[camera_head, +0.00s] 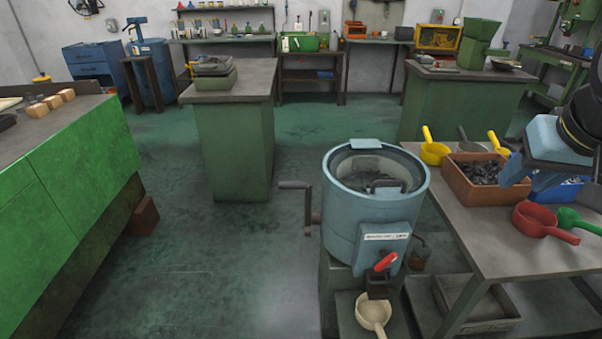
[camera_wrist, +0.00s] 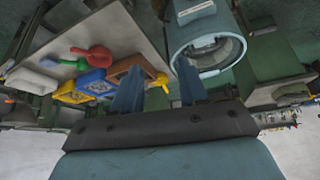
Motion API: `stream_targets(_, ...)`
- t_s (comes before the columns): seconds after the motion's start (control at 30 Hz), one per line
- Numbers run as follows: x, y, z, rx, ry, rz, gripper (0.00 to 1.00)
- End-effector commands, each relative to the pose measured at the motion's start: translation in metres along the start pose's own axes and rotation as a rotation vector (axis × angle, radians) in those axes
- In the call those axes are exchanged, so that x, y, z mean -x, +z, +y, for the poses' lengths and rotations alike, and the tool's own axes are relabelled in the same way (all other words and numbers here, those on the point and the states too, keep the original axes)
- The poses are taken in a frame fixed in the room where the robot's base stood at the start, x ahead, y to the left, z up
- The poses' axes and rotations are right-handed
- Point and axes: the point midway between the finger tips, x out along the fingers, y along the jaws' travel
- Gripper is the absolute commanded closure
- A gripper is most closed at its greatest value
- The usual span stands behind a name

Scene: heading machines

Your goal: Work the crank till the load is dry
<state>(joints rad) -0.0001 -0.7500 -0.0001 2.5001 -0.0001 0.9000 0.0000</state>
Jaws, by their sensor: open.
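A blue drum machine (camera_head: 370,215) stands on a green base at the middle front. Its crank (camera_head: 295,186) sticks out on the left side, with a dark grip. Grey and dark shapes show inside the round top, but I cannot tell what they are or whether they are wet. A red-handled tap (camera_head: 385,262) is on its front, above a cream scoop (camera_head: 373,312). My gripper (camera_head: 512,172) is at the right, over the side table, apart from the crank. In the wrist view, my gripper (camera_wrist: 158,75) is open and empty, and the drum (camera_wrist: 205,42) shows beyond its fingers; the crank is not clear there.
The side table (camera_head: 500,260) holds a brown bin (camera_head: 480,175) of dark parts, a red scoop (camera_head: 540,220), a green scoop (camera_head: 575,222) and yellow scoops. A green bench (camera_head: 75,190) is at the left.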

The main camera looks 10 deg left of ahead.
Motion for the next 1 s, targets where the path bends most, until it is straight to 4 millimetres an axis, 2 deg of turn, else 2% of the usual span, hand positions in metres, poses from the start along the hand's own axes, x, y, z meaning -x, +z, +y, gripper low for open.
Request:
stream_targets(0.13, 0.0, 0.0, 0.0, 0.0, 0.0, 0.0, 0.56)
stream_targets(0.27, 0.0, -0.004, -0.001, 0.014, 0.0, -0.003, 0.44)
stream_targets(0.37, -0.002, -0.016, -0.005, 0.056, 0.0, -0.013, 0.43)
stream_targets(0.47, -0.007, -0.036, -0.005, 0.136, 0.0, -0.03, 0.43)
stream_targets(0.67, -0.026, -0.089, -0.033, 0.347, -0.006, -0.067, 0.43)
stream_targets(0.87, -0.054, -0.137, -0.071, 0.564, -0.023, -0.1, 0.43)
stream_targets(1.0, -0.078, -0.166, -0.104, 0.716, -0.041, -0.12, 0.43)
